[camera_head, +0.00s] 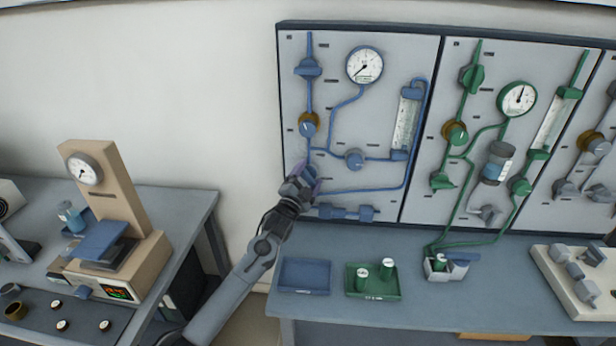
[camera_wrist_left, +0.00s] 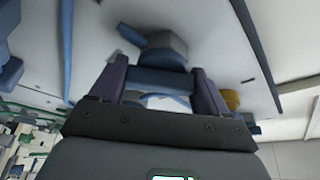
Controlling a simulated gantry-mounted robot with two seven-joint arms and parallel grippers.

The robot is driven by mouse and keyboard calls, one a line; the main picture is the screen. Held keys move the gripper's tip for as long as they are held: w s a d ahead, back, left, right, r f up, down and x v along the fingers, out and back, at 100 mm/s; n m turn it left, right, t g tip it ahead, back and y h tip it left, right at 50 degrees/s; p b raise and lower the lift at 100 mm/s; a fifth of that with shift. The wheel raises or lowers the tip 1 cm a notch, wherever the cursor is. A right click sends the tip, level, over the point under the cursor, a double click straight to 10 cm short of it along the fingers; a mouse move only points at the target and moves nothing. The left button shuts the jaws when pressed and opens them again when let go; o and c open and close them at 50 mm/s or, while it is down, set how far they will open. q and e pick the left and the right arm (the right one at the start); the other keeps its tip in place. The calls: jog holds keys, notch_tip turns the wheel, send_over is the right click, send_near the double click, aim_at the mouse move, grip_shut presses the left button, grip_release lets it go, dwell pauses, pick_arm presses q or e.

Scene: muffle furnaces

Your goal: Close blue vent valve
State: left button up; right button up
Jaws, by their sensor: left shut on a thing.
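The blue panel (camera_head: 340,110) carries blue pipes and several blue valves. My left gripper (camera_head: 303,182) is at the panel's lower left, in front of a blue valve that it mostly hides in the head view. In the left wrist view my left gripper (camera_wrist_left: 158,82) has its purple fingers on both sides of a blue valve handle (camera_wrist_left: 158,80), shut on it. The grey-blue valve body (camera_wrist_left: 165,48) shows just beyond the handle. I cannot tell from a label whether this is the vent valve. My right gripper is in neither view.
A blue-rimmed gauge (camera_head: 365,65), a brass-collared knob (camera_head: 309,124) and a flowmeter (camera_head: 405,122) share the panel. The green panel (camera_head: 425,150) stands to its right. Below are an empty blue tray (camera_head: 304,276) and a green tray (camera_head: 372,294) with small containers.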

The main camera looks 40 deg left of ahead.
pick_arm(q)
jog(key=n+y, duration=0.1)
jog(key=n, duration=0.2)
jog(key=n+y, duration=0.2)
jog(key=n, duration=0.2)
jog(key=shift+f+t, duration=0.1)
jog(key=shift+t, duration=0.2)
jog(key=n+y, duration=0.2)
jog(key=n, duration=0.2)
jog(key=n+g+y+b, duration=0.1)
jog(key=n+y, duration=0.1)
jog(key=n, duration=0.2)
jog(key=shift+g, duration=0.3)
jog(key=o, duration=1)
jog(key=shift+s+d+f, duration=0.1)
jog(key=shift+s+d, duration=0.1)
jog(key=shift+s, duration=0.2)
jog(key=p+v, duration=0.2)
jog(key=v, duration=0.8)
jog(key=shift+w+f, duration=0.1)
jog(key=shift+f, duration=0.05)
